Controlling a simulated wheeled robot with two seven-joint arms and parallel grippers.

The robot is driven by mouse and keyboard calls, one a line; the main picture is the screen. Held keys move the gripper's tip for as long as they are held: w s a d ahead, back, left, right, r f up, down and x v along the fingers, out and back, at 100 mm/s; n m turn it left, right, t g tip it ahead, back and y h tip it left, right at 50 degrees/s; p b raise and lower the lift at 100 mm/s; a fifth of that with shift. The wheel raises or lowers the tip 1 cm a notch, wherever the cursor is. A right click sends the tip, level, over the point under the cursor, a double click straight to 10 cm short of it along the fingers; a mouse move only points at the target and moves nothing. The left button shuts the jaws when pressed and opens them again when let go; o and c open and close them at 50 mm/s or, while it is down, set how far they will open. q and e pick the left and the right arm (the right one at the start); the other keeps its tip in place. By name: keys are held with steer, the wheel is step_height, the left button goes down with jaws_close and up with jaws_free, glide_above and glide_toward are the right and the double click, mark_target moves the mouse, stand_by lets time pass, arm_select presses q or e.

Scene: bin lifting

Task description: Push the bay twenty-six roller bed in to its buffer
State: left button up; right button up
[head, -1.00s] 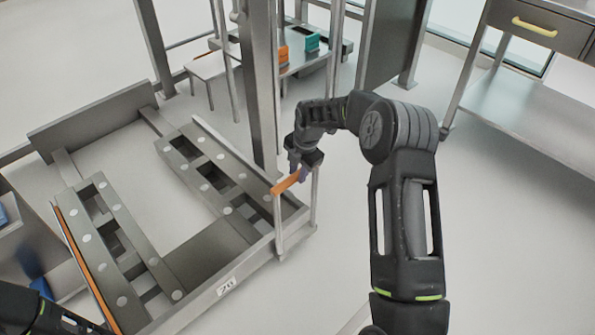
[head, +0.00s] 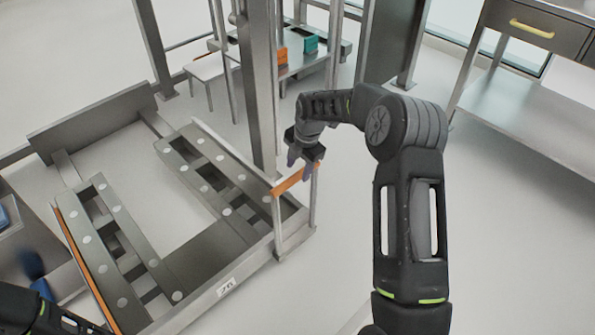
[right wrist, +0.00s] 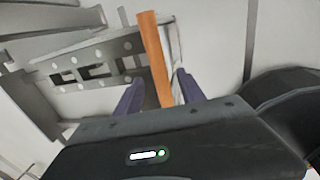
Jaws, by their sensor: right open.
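The roller bed (head: 222,240) is a grey metal frame with two rows of rollers and a label (head: 226,287) reading 26. An orange handle bar (head: 287,183) spans two upright posts at its right corner. My right gripper (head: 299,164) is open at this bar. In the right wrist view the orange bar (right wrist: 153,55) runs between the two spread purple fingers (right wrist: 160,92), with gaps on both sides. I cannot tell whether the fingers touch it. Only dark links of my left arm show at the lower left; its gripper is not in view.
A grey column (head: 262,120) rises just behind the bed. A table (head: 300,65) with orange and teal boxes stands at the back. A drawer bench (head: 530,100) is at the right. Blue items (head: 42,288) are at the left. Floor right of the bed is clear.

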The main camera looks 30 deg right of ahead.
steer(key=r, duration=0.4)
steer(key=shift+s+d+r+p, duration=0.1)
steer(key=shift+s+p, duration=0.2)
steer(key=shift+s, duration=0.1)
